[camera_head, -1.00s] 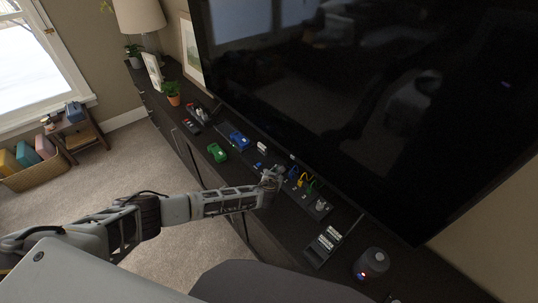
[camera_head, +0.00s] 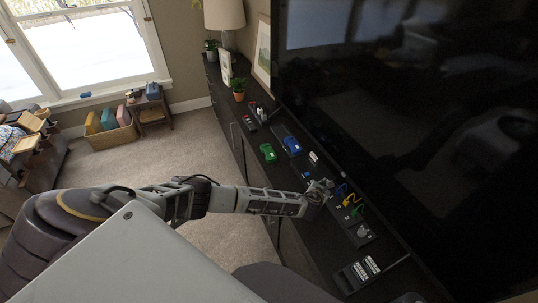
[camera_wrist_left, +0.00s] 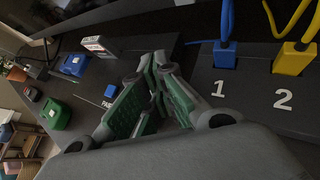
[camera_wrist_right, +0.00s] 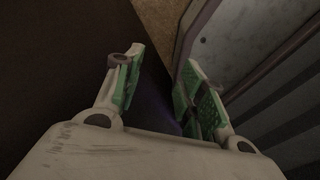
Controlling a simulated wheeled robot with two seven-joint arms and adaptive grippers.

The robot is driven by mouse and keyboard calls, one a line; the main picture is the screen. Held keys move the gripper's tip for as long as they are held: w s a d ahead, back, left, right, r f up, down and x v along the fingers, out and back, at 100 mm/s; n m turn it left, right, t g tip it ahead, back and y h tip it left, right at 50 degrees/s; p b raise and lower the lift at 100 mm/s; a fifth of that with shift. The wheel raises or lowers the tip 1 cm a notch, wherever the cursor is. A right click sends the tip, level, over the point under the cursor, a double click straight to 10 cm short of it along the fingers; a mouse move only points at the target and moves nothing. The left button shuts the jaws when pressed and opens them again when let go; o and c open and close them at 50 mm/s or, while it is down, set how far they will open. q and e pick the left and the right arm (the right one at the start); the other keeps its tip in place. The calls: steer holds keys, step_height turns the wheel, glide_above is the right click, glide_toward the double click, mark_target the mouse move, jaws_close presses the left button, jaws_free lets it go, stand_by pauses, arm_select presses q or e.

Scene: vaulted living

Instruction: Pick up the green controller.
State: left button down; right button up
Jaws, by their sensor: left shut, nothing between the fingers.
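The green controller (camera_head: 268,153) lies on the dark cabinet top, left of a blue controller (camera_head: 292,146). The left wrist view also shows the green controller (camera_wrist_left: 56,114) at the left, with the blue controller (camera_wrist_left: 74,65) above it. My left gripper (camera_head: 328,186) is over the cabinet, right of the green controller and apart from it, close to the plugged cables. In the left wrist view its fingertips (camera_wrist_left: 155,68) come together with nothing held. My right gripper (camera_wrist_right: 162,75) shows only in its wrist view; its fingers are apart and empty.
A blue cable plug (camera_wrist_left: 225,50) and a yellow one (camera_wrist_left: 295,55) stand by the left gripper. A large television (camera_head: 400,130) rises behind the cabinet top. A potted plant (camera_head: 239,90) and a lamp (camera_head: 224,14) are at the far end. Carpet (camera_head: 175,140) lies open to the left.

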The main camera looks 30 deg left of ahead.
arm_select(q)
steer(key=c, duration=2.2)
jaws_free()
steer(key=o, duration=0.8)
steer(key=shift+r, duration=0.1)
steer(key=shift+c, duration=0.2)
steer(key=o, duration=0.7)
steer(key=shift+r+p, duration=0.35)
steer(key=shift+p, duration=0.1)
steer(key=shift+o, duration=0.2)
steer(key=shift+r+p, duration=0.6)
steer(key=shift+r, duration=0.05)
steer(key=shift+s+d+f, duration=0.1)
steer(key=shift+d, duration=0.15)
steer(key=shift+n, duration=0.4)
arm_select(e)
steer(key=shift+w+a+r, duration=0.15)
steer(key=shift+w+r, duration=0.1)
steer(key=shift+r, duration=0.25)
steer(key=shift+w+a+r, duration=0.15)
steer(key=shift+w+r, duration=0.05)
steer(key=shift+r, duration=0.25)
arm_select(q)
steer(key=shift+d+f, duration=0.1)
steer(key=shift+d, duration=0.05)
arm_select(e)
steer(key=shift+a, duration=0.1)
